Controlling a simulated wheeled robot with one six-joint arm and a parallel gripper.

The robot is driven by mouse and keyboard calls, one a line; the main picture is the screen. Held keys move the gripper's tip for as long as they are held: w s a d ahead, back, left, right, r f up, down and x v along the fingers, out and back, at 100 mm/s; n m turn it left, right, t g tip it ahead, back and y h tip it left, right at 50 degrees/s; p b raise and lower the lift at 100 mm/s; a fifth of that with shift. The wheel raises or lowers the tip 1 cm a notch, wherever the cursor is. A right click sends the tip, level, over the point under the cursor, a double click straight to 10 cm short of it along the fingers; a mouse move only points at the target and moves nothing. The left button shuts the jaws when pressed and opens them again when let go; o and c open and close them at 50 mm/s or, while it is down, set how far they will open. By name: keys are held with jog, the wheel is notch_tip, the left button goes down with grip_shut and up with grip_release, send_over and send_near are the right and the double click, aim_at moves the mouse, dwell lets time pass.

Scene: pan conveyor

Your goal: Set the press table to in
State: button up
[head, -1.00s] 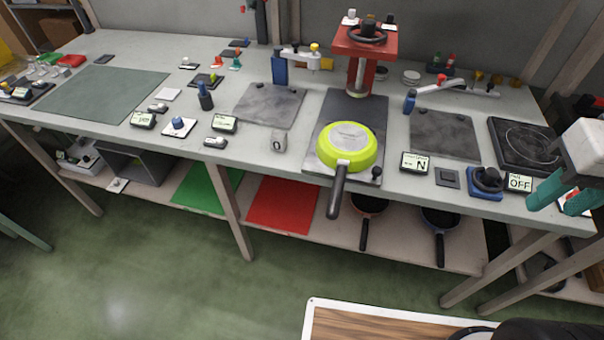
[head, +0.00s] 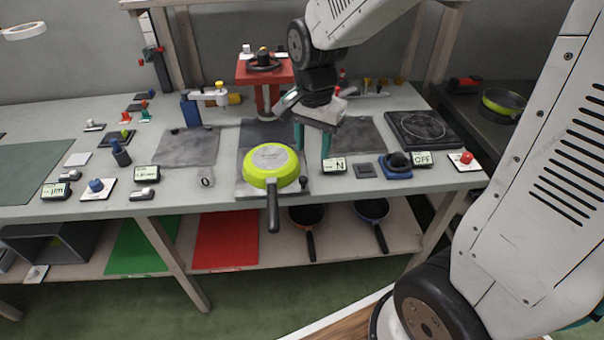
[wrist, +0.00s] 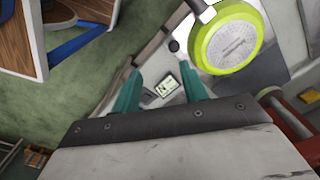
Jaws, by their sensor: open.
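The press (head: 264,70) is a red frame with a dark handwheel at the back of the bench. Its press table (head: 244,186) is a grey plate pulled out toward the front edge, clear of the press head. A lime-green pan (head: 272,160) lies upside down on it, its dark handle over the edge. A small black knob (head: 304,182) stands at the plate's front right corner; it also shows in the wrist view (wrist: 174,46). My gripper (head: 312,152) is open and empty above the bench, just right of the pan and behind the knob, touching neither.
A blue-based dial (head: 397,164) and a hotplate (head: 424,128) stand farther right. Two pans (head: 372,210) sit on the shelf below.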

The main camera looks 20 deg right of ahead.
aim_at(303, 178)
jog(key=w+f+m, duration=0.1)
jog(key=f, duration=0.1)
jog(key=w+a+f+m, duration=0.1)
jog(key=w, duration=0.1)
jog(key=shift+f, duration=0.35)
notch_tip(303, 178, down, 8)
jog(key=shift+d+r, duration=0.1)
jog(key=shift+r, duration=0.05)
jog(key=shift+c, duration=0.2)
